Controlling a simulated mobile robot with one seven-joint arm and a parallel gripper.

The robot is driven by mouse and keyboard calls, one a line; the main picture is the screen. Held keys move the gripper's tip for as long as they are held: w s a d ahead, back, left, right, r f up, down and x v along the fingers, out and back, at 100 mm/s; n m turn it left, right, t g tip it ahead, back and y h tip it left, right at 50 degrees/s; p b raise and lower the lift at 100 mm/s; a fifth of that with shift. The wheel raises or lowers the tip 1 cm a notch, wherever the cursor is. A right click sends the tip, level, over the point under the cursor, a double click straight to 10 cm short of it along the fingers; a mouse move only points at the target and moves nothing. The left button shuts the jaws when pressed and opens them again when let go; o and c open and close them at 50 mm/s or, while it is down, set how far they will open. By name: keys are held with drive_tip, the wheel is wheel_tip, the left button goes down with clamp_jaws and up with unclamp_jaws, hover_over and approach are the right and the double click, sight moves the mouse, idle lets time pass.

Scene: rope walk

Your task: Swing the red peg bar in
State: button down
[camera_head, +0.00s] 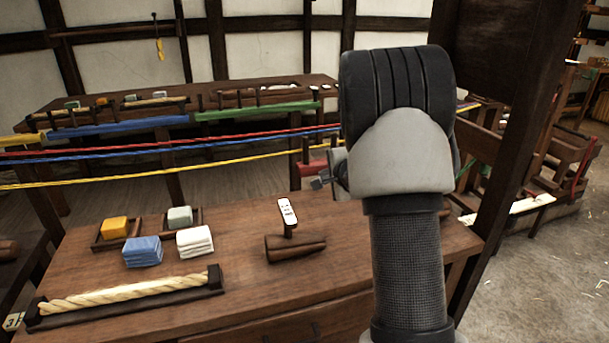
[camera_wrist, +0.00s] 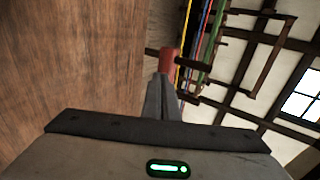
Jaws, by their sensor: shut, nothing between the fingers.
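The red peg bar (camera_head: 312,168) shows in the head view as a short red piece by dark upright pegs, behind the bench's far edge. My arm hides its right part. In the wrist view the red bar (camera_wrist: 168,60) is just beyond my fingertips, with dark pegs beside it. My gripper (camera_head: 322,182) is shut with nothing held, close to the red bar. It also shows in the wrist view (camera_wrist: 163,82), with the fingers together. Whether the fingertips touch the bar, I cannot tell.
Red, blue and yellow ropes (camera_head: 170,151) stretch across behind the bench. Blue (camera_head: 120,126) and green (camera_head: 256,111) bars lie farther back. The near bench (camera_head: 240,290) holds cloths, a wooden mallet (camera_head: 295,247) and a rope in a tray (camera_head: 130,292). A dark post (camera_head: 515,150) stands right.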

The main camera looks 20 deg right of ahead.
approach(308, 170)
wheel_tip(308, 170, down, 2)
drive_tip(key=shift+f, duration=0.2)
drive_tip(key=w+p, duration=0.1)
drive_tip(key=w, duration=0.3)
drive_tip(key=shift+f+p, duration=0.15)
drive_tip(key=shift+p, duration=0.15)
drive_tip(key=shift+w+a+f, duration=0.1)
drive_tip(key=shift+w, duration=0.5)
